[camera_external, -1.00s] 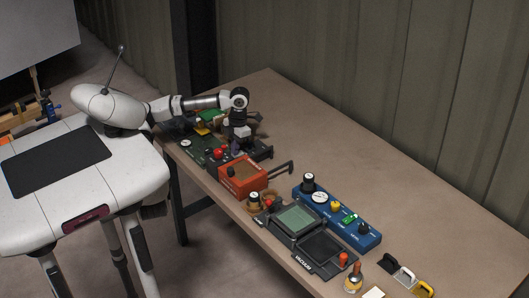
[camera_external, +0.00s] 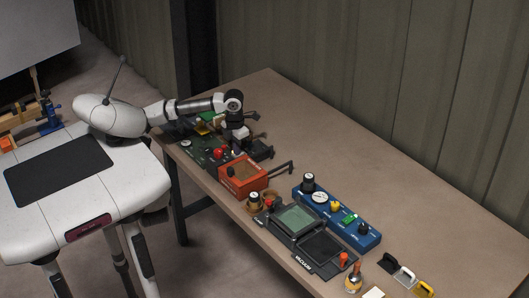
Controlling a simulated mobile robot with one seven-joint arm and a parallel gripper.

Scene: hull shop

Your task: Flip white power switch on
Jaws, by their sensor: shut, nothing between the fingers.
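My gripper (camera_external: 238,148) is at the left end of the workbench, low over the dark control panel (camera_external: 209,156) and just behind the orange box (camera_external: 243,177). It is shut and empty. The wrist and gripper hide part of the panel. I cannot make out a white power switch for certain. The panel has a red knob (camera_external: 218,153) and a small white round part (camera_external: 187,143). Whether the fingertips touch anything is too small to tell.
A blue panel (camera_external: 368,240) with knobs and a grey unit with a greenish screen (camera_external: 297,217) stand to the right. Black, white (camera_external: 404,277) and yellow handles lie at the near right end. The back and right of the workbench (camera_external: 390,170) are clear.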

